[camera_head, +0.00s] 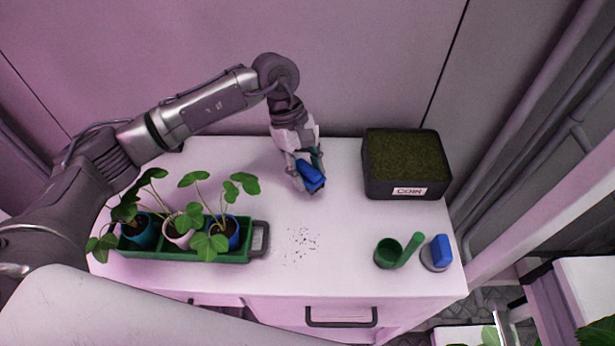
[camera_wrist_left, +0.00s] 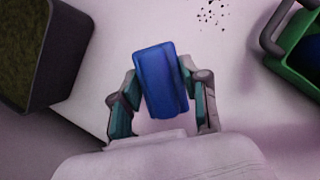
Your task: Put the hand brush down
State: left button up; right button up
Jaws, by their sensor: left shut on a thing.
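The hand brush (camera_head: 312,178) shows as a blue block between the fingers of my left gripper (camera_head: 306,168), over the back middle of the white worktop (camera_head: 345,240). In the left wrist view the blue brush (camera_wrist_left: 160,80) fills the gap between the two teal-padded fingers of the gripper (camera_wrist_left: 158,92), which is shut on it. Its underside is hidden, and I cannot tell whether it touches the worktop. My right gripper is not in view.
Dark soil crumbs (camera_head: 300,243) lie in the middle. A green tray (camera_head: 183,256) with potted plants stands left, a soil bin (camera_head: 405,191) labelled COIR back right.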

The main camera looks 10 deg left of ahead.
aim_at(307, 182)
pick_arm(q)
jog(key=shift+f, duration=0.4)
notch_tip(307, 182, down, 2)
jog(key=shift+f+p, duration=0.25)
jog(key=shift+p, duration=0.5)
jog(key=shift+f, duration=0.2)
jog(key=shift+f+b, duration=0.25)
jog(key=shift+b, duration=0.15)
jog(key=o, duration=1)
jog(key=shift+r, duration=0.1)
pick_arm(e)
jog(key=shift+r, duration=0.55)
pick_arm(q)
jog(key=shift+r, duration=0.1)
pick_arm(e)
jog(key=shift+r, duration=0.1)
